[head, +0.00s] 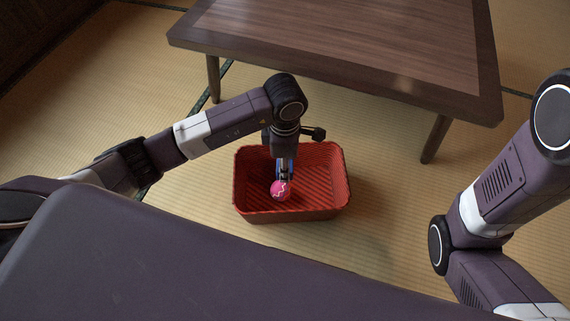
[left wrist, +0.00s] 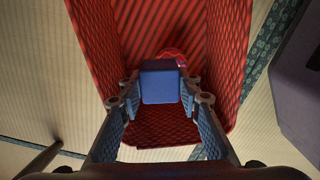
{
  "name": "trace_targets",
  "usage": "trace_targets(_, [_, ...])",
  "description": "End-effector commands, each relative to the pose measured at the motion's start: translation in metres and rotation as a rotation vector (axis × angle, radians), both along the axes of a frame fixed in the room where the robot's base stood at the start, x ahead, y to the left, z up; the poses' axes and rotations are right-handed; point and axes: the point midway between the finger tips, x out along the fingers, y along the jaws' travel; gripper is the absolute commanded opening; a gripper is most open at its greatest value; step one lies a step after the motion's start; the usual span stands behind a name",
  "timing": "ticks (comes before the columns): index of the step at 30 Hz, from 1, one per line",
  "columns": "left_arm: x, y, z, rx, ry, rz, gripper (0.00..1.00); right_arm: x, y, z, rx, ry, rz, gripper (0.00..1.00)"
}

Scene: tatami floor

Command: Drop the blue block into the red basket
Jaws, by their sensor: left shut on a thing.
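The red basket (head: 320,212) stands on the tatami floor in front of the table, and its ribbed walls also fill much of the left wrist view (left wrist: 98,40). My left gripper (head: 285,172) points down over the basket's opening. In the left wrist view its fingers are shut on the blue block (left wrist: 160,85), with the basket's inside behind it. In the head view the block is mostly hidden by the gripper. I cannot tell exactly how high the block is relative to the rim. My right gripper is out of view; only part of that arm shows.
A pink ball (head: 281,191) with a white zigzag lies in the basket, partly hidden behind the block in the left wrist view (left wrist: 174,55). A low dark wooden table (head: 340,40) stands behind the basket. Open tatami lies left and right of the basket.

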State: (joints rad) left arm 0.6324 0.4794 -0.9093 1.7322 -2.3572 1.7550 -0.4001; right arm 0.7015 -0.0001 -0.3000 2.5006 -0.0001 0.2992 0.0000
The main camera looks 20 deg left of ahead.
Motion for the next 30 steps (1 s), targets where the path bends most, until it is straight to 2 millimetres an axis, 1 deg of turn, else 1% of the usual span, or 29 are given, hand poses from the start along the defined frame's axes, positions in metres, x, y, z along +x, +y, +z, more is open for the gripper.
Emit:
trace_targets(7, [0.0, 0.0, 0.0, 0.0, 0.0, 0.0, 0.08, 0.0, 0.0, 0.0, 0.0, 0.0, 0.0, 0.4])
trace_targets(8, [0.0, 0.0, 0.0, 0.0, 0.0, 0.0, 0.34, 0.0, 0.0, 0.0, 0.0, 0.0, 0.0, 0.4])
trace_targets(13, [0.0, 0.0, 0.0, 0.0, 0.0, 0.0, 0.52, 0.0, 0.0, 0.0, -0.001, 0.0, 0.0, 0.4])
trace_targets(20, [0.0, 0.0, 0.0, 0.0, 0.001, 0.0, 0.52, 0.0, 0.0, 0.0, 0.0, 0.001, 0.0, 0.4])
trace_targets(23, [0.0, 0.0, 0.003, 0.0, -0.001, 0.0, 0.52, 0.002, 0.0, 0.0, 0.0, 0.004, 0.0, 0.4])
trace_targets(26, [0.001, 0.0, 0.014, -0.001, -0.001, -0.002, 0.52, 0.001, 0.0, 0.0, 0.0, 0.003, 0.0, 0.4])
trace_targets(29, [0.001, 0.0, 0.032, -0.001, -0.004, -0.002, 0.52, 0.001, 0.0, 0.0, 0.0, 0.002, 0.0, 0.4])
trace_targets(30, [0.002, 0.0, 0.041, -0.001, -0.005, -0.002, 0.52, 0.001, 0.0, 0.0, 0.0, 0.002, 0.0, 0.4])
